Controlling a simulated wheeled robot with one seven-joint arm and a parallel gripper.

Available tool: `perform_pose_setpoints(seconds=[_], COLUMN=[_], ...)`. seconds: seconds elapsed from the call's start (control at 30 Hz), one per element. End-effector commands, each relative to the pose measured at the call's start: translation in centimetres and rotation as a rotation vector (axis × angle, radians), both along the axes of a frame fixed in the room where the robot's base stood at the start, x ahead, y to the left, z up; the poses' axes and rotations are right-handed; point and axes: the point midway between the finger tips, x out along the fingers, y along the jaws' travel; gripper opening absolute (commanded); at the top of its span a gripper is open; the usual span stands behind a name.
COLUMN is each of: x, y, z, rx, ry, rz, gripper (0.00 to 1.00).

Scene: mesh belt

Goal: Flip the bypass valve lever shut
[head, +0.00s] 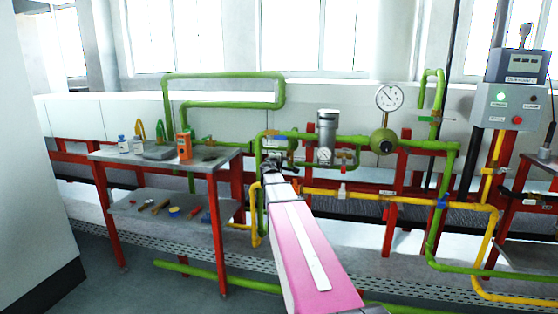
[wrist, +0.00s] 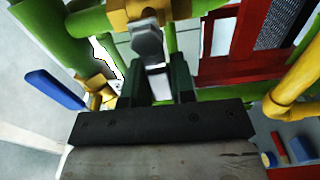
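My gripper (head: 273,160) is at the green pipework left of the grey cylinder, at the end of my pink and white arm. In the wrist view its two dark fingers (wrist: 158,88) stand apart. A grey lever (wrist: 148,42) comes from a yellow valve body (wrist: 128,14) on a green pipe, in line with the gap between the fingers. I cannot tell whether it touches them. A blue lever (wrist: 55,89) on another yellow fitting (wrist: 98,90) is to the left, clear of the fingers. No label shows which lever is the bypass one.
A red-framed bench (head: 232,160) with tools stands left of my arm. A grey cylinder (head: 327,125) and a round gauge (head: 390,97) are to the right. Yellow pipe (head: 410,198) runs low across the right. A control box (head: 512,106) hangs at far right.

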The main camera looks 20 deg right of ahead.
Motion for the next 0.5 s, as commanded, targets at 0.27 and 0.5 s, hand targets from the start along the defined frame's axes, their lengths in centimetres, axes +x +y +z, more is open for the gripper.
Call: perform_pose_setpoints(seconds=[0.27,0.5], x=[-0.02,-0.52], y=[0.02,0.32], z=[0.02,0.02], rx=[0.004,0.002], ry=[-0.003,-0.002], rz=[0.001,0.001], gripper=[0.49,0.49])
